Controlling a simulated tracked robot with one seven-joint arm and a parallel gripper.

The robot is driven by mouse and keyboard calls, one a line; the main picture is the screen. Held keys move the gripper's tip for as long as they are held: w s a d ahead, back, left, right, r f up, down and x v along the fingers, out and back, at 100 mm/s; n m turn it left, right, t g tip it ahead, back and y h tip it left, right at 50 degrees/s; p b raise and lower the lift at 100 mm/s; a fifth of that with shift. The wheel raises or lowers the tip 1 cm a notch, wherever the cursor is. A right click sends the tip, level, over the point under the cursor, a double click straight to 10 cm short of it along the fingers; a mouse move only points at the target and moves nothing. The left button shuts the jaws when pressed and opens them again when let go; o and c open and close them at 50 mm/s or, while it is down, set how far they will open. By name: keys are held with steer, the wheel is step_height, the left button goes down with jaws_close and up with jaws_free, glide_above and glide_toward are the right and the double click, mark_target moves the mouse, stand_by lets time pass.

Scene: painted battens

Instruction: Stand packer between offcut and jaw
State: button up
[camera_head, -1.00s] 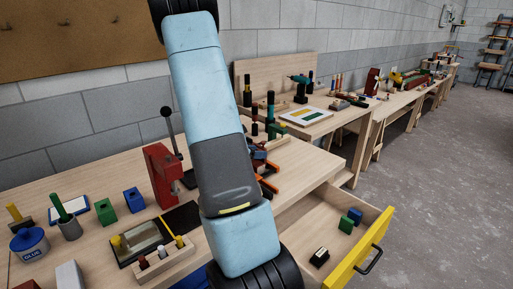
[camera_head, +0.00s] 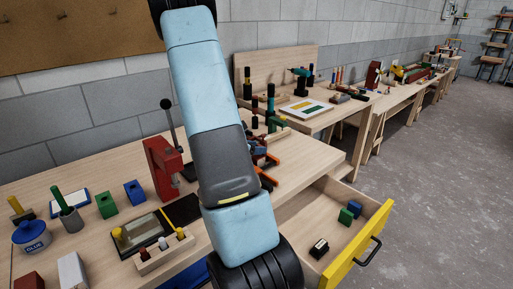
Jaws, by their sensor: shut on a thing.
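My gripper is not in view; only links of my arm cross the middle of the picture from top to bottom. I cannot pick out the packer, the offcut or the jaw with certainty. A cluster of dark blue and orange-red tools (camera_head: 262,158) on the bench is partly hidden behind my arm. A green block (camera_head: 106,205) and a blue block (camera_head: 134,193) stand on the bench at the left. The open drawer (camera_head: 345,267) holds a green block (camera_head: 345,216), a blue block (camera_head: 355,207) and a black-and-white block (camera_head: 319,248).
A red press (camera_head: 162,168) with a lever stands left of my arm. In front are a wooden holder with pegs (camera_head: 163,254), a blue glue pot (camera_head: 31,236) and a white block (camera_head: 72,270). The drawer's yellow front (camera_head: 360,245) juts into the aisle. Floor at right is clear.

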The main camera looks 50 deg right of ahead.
steer(key=shift+f, duration=0.25)
steer(key=o, duration=1.1)
